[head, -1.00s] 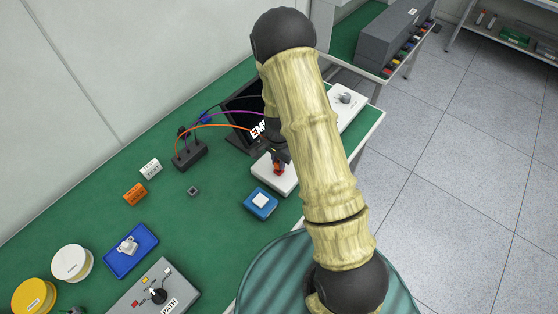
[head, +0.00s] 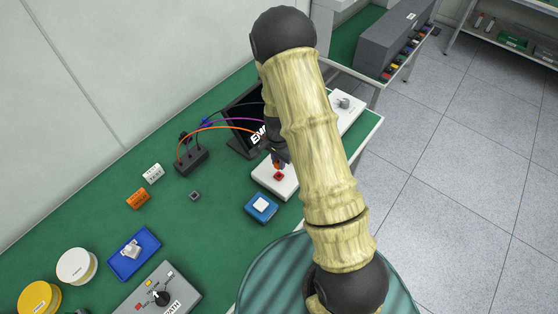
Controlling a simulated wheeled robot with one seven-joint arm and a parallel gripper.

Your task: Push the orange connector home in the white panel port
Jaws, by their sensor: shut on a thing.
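The white panel (head: 264,182) lies flat near the right edge of the green bench. A small red square with a dark centre (head: 279,176), seemingly its port, shows on top. My gripper (head: 279,160) points down over the panel, partly hidden by my arm. It is shut on the orange connector (head: 279,167), of which only a small bit shows just above the red square. I cannot tell whether the connector touches the port or how deep it sits.
A blue box with a white top (head: 261,207) stands close in front of the panel. A dark screen (head: 241,127) stands behind it. A black block (head: 191,161) with orange, purple and black cables is to the left. Bare green bench (head: 215,230) lies left of the blue box.

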